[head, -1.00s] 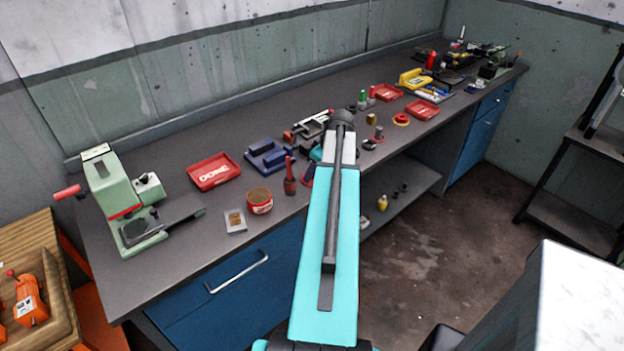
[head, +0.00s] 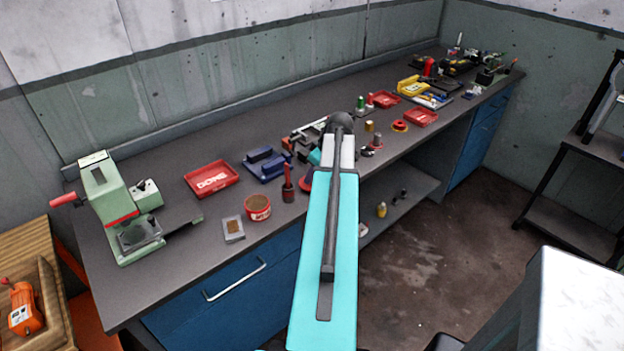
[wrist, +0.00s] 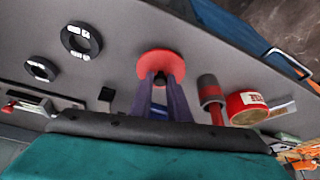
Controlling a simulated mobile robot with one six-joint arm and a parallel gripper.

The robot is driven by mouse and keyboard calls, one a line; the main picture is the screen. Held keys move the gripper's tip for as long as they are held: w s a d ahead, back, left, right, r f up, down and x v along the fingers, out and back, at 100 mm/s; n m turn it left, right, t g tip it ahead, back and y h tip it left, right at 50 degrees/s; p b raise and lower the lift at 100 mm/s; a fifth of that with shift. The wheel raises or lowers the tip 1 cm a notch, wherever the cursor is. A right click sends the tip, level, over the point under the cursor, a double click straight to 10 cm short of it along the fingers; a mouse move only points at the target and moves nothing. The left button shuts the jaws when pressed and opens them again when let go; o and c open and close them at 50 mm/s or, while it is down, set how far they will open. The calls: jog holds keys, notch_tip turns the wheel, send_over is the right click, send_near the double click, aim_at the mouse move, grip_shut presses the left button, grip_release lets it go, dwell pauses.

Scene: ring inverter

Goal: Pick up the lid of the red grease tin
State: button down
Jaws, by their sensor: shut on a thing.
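The red grease tin (head: 257,208) stands open near the front edge of the bench, and its brownish contents show. It also shows in the wrist view at the right (wrist: 246,106). Its lid is a flat red disc (wrist: 161,62) in the wrist view, apart from the tin. My gripper (wrist: 160,82) is shut on the lid at its middle, where a small dark part shows between the fingertips.
A red-handled tool with a grey end (head: 288,186) stands between tin and lid. A small grey tray (head: 232,229) lies left of the tin. A blue block (head: 265,163) and red DOME tray (head: 211,179) lie behind. Two dark rings (wrist: 80,40) lie left in the wrist view.

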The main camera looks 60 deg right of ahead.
notch_tip(320, 180, up, 2)
jog(key=shift+b, duration=0.4)
jog(key=s+a+r+b, duration=0.1)
jog(key=s+a+b, duration=0.4)
jog(key=s+a, duration=0.4)
jog(key=shift+s+b, duration=0.3)
jog(key=shift+s, duration=0.5)
jog(key=shift+b, duration=0.35)
jog(key=b, duration=0.2)
jog(key=s+a+b, duration=0.1)
jog(key=b, duration=0.1)
jog(key=shift+s+a+r, duration=0.1)
jog(key=shift+s+r, duration=0.1)
jog(key=shift+r, duration=0.05)
jog(key=shift+s+a+r+b, duration=0.1)
jog(key=shift+b, duration=0.25)
